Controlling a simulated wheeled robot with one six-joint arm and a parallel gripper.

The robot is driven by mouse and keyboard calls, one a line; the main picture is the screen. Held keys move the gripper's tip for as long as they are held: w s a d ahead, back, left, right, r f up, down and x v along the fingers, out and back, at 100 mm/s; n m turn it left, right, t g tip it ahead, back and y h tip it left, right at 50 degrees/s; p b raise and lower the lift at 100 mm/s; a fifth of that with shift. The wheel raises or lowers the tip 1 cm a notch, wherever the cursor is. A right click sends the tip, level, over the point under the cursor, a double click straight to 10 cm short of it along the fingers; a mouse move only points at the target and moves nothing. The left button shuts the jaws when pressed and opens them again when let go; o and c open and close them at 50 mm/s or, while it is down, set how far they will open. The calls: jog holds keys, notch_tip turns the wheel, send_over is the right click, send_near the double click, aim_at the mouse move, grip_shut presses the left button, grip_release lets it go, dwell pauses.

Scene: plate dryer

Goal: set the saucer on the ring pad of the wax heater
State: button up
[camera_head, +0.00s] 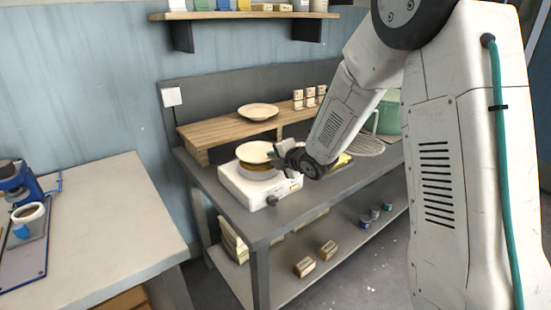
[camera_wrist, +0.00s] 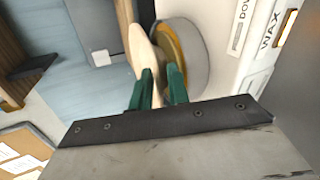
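The saucer (camera_head: 255,152) is a cream disc above the wax heater (camera_head: 250,192), a white box with a knob on its front. The ring pad (camera_wrist: 174,42) shows as an amber ring on the heater's round grey top. In the wrist view the saucer (camera_wrist: 140,48) stands edge-on, close over the ring pad and slightly tilted to it; I cannot tell whether their edges touch. My gripper (camera_wrist: 161,72) has its green fingers on either side of the saucer's rim and appears shut on it. In the head view my gripper (camera_head: 281,152) comes in from the right.
A wooden riser (camera_head: 222,131) behind the heater bears a cream dish (camera_head: 258,111) and small stacked boxes (camera_head: 309,97). A wire rack (camera_head: 363,146) and a green container (camera_head: 388,115) are to the right. The lower shelf holds small boxes (camera_head: 305,267). A separate table (camera_head: 105,215) stands left.

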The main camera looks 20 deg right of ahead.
jog(key=shift+r, duration=0.2)
jog(key=v, duration=1.2)
jog(key=s+d+r+m+g+h, duration=0.2)
jog(key=s+r+m+h, duration=0.1)
jog(key=s+m, duration=0.3)
jog(key=s+d+r+m+g+h, duration=0.2)
jog(key=s+m+h, duration=0.1)
jog(key=s+m, duration=0.3)
jog(key=s+a+m+g, duration=0.2)
jog(key=s+m, duration=0.1)
jog(key=s, duration=0.4)
jog(key=s+a+r+m+g+y, duration=0.1)
jog(key=s+a+m+g, duration=0.1)
jog(key=s, duration=0.6)
jog(key=s+a+m+g+y, duration=0.1)
jog(key=s+a+m+g, duration=0.1)
jog(key=s+m, duration=0.4)
jog(key=shift+s+r+g, duration=0.4)
jog(key=shift+s+g, duration=0.3)
jog(key=shift+s, duration=0.1)
